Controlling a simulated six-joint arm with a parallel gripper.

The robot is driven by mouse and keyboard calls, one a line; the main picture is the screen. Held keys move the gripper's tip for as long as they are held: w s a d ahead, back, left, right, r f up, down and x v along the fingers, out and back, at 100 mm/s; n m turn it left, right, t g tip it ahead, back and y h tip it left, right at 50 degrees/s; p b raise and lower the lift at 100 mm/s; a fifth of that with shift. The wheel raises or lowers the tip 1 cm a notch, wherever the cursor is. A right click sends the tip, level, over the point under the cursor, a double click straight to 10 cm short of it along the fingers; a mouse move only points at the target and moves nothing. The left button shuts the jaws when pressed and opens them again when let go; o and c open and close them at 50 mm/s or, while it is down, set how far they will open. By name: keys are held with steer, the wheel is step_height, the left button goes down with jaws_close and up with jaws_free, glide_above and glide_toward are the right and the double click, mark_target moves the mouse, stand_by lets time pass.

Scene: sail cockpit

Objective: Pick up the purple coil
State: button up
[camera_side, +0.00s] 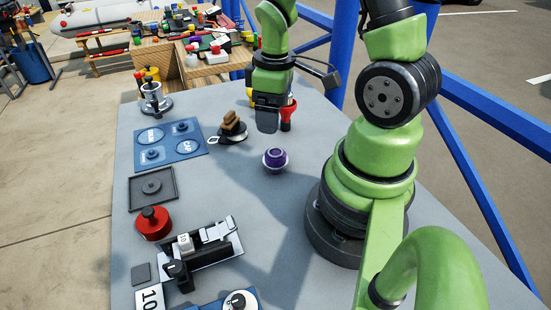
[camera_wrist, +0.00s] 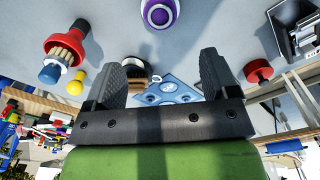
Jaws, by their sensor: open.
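The purple coil (camera_side: 275,159) sits upright on the grey table, near the middle of the side view. It looks like a round purple ring with a pale base. In the wrist view the purple coil (camera_wrist: 159,13) is at the top edge, partly cut off, beyond the fingertips. My gripper (camera_side: 267,122) hangs above the table, a little behind the coil and apart from it. In the wrist view the two dark fingers of my gripper (camera_wrist: 162,65) stand wide apart with nothing between them in their grip.
A red funnel-like holder (camera_side: 288,114) stands behind the coil. A red knobbed pot (camera_side: 153,223) and a silver-black tray (camera_side: 205,250) are nearer. Table around the coil is clear.

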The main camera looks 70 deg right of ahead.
mark_target(276, 151)
steer(key=shift+s+d+f, duration=0.15)
steer(key=shift+s+f, duration=0.05)
steer(key=shift+f, duration=0.3)
steer(key=shift+s+d+f, duration=0.1)
steer(key=shift+s+f, duration=0.05)
steer(key=shift+f, duration=0.3)
steer(key=shift+w+a+f, duration=0.1)
steer(key=shift+f, duration=2.35)
steer(key=shift+a+f, duration=0.1)
steer(key=shift+f, duration=2.35)
steer(key=c, duration=0.9)
